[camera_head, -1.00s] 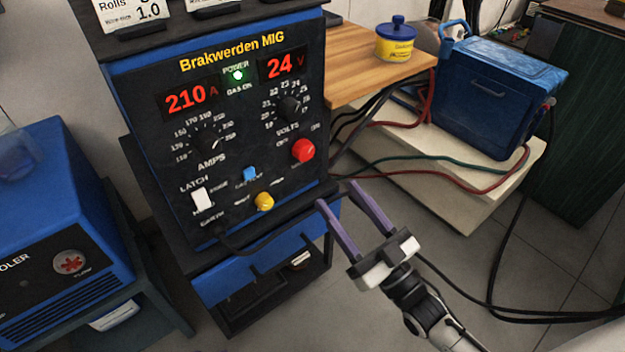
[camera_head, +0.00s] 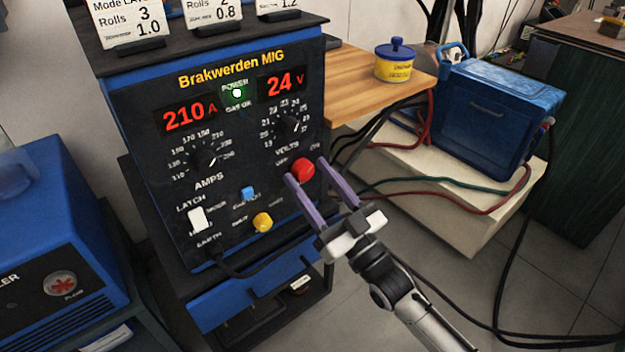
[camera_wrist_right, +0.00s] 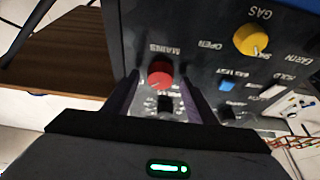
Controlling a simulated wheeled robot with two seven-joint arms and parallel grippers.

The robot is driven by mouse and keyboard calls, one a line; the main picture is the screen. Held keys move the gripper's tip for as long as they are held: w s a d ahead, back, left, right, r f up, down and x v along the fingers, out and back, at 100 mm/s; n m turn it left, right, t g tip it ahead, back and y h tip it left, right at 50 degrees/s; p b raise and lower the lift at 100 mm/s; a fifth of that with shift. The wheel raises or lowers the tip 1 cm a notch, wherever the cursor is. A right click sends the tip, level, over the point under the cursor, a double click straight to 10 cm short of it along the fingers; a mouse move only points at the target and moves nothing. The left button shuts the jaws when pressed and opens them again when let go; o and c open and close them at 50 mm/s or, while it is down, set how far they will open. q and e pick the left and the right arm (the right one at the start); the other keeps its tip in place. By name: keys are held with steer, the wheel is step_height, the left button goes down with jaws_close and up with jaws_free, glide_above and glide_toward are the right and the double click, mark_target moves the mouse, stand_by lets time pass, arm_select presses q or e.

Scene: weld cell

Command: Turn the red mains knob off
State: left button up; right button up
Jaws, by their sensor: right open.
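The red mains knob (camera_head: 303,169) is on the lower right of the black welder panel (camera_head: 150,140). It also shows in the right wrist view (camera_wrist_right: 160,73), beside the label MAINS. My right gripper (camera_head: 306,170) is open, with its two purple fingers reaching towards the panel, one on each side of the knob in the head view. In the wrist view the knob shows between the fingers (camera_wrist_right: 160,95), nearer the left one. I cannot tell whether either finger touches it. The green power light (camera_head: 237,93) is lit, and the displays read 210 A and 24 V. My left gripper is not in view.
A yellow knob (camera_head: 262,222), a blue button (camera_head: 247,193) and a white switch (camera_head: 197,219) are on the same panel. A volts dial (camera_head: 289,124) sits just above the red knob. A wooden bench (camera_head: 370,88) and a blue cooler box (camera_head: 495,110) stand to the right.

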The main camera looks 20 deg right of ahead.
steer(key=c, duration=1.1)
steer(key=shift+o, duration=0.2)
